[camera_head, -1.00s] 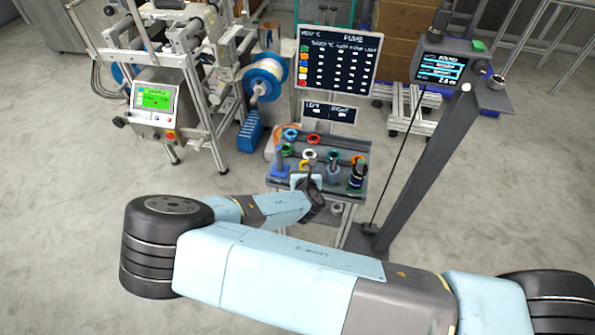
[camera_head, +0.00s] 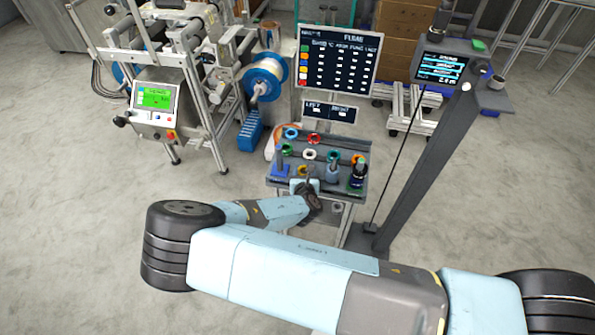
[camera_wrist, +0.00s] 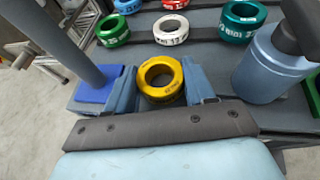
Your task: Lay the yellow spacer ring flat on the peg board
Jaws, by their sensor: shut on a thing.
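The yellow spacer ring (camera_wrist: 161,75) sits between the two blue fingers of my gripper (camera_wrist: 162,88) in the wrist view, with its hole facing up. My gripper is shut on it. In the head view the ring (camera_head: 305,170) shows small, just beyond my gripper (camera_head: 306,180). It is at the front part of a dark grey rack top (camera_wrist: 135,52), which may be the peg board. I cannot tell whether the ring touches the surface below it. My fingers hide its sides.
A blue-grey post (camera_wrist: 60,40) on a blue square base stands close left of the ring. A blue-grey cylinder (camera_wrist: 270,65) stands close right. Behind lie a white ring (camera_wrist: 171,29), a green ring (camera_wrist: 113,30) and a teal ring (camera_wrist: 242,20).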

